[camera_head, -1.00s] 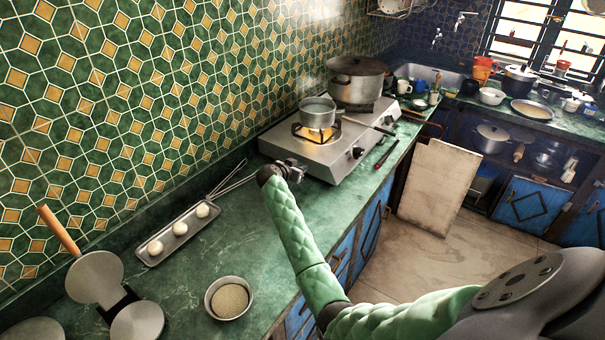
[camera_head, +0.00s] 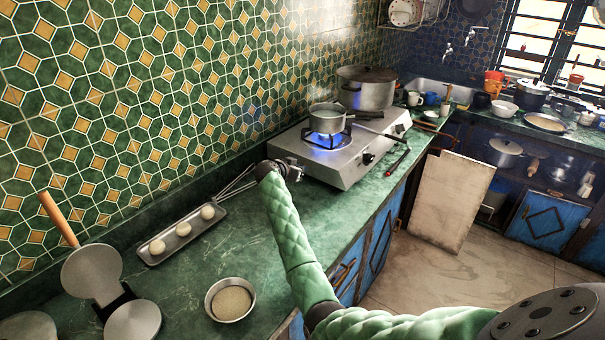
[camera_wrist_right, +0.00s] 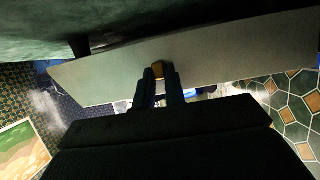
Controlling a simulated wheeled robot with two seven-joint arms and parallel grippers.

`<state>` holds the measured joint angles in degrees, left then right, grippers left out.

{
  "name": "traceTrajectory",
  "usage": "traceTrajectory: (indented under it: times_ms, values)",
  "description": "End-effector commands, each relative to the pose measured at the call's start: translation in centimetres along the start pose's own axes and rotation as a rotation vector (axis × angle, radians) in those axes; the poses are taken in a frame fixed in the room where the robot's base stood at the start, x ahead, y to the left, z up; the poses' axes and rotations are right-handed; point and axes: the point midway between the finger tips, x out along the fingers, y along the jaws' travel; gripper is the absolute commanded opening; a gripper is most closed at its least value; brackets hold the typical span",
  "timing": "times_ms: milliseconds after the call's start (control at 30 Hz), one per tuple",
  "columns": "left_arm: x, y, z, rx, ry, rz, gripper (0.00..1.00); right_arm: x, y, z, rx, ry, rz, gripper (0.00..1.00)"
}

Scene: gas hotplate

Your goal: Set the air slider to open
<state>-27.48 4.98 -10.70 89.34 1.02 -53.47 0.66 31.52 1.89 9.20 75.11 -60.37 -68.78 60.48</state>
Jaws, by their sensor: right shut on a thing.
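The hotplate (camera_head: 340,168) stands on the green counter with a blue flame (camera_head: 325,139) under the small pot on its near burner. My right gripper (camera_head: 292,168) is at the hotplate's left end, low beside its body. In the right wrist view, its two dark fingers (camera_wrist_right: 161,86) are shut on a small brass-coloured tab, the air slider (camera_wrist_right: 159,69), at the edge of the grey hotplate body (camera_wrist_right: 215,45). The slider's markings cannot be read, and the head view does not show it. My left gripper is not in view.
A small pot (camera_head: 328,118) and a large lidded pot (camera_head: 366,88) sit on the hotplate. A tray with dough balls (camera_head: 182,230), a whisk (camera_head: 236,183), a bowl (camera_head: 229,300) and a flat press (camera_head: 92,272) lie nearer on the counter. A board (camera_head: 452,200) leans at the right.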

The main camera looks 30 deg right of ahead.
Motion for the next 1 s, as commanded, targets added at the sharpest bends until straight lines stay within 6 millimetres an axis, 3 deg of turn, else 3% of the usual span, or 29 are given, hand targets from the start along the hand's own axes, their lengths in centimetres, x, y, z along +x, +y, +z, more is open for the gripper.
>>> traceTrajectory:
  times_ms: [367, 400, 500, 833, 1000]
  values:
    - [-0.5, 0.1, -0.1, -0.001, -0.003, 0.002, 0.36, -0.1, -0.3, -0.1, 0.001, 0.001, -0.004, 0.00]
    - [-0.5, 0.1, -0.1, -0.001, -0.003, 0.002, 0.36, -0.1, -0.3, -0.1, 0.001, 0.001, -0.004, 0.14]
    - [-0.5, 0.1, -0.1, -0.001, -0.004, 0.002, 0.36, -0.1, -0.3, -0.2, 0.001, 0.001, -0.004, 0.33]
    - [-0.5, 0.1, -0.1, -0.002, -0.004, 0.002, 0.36, -0.3, -0.3, -0.1, 0.001, 0.001, -0.003, 0.35]
    - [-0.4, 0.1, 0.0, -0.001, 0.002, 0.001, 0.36, -2.1, -0.4, -0.1, 0.002, 0.001, -0.005, 0.35]
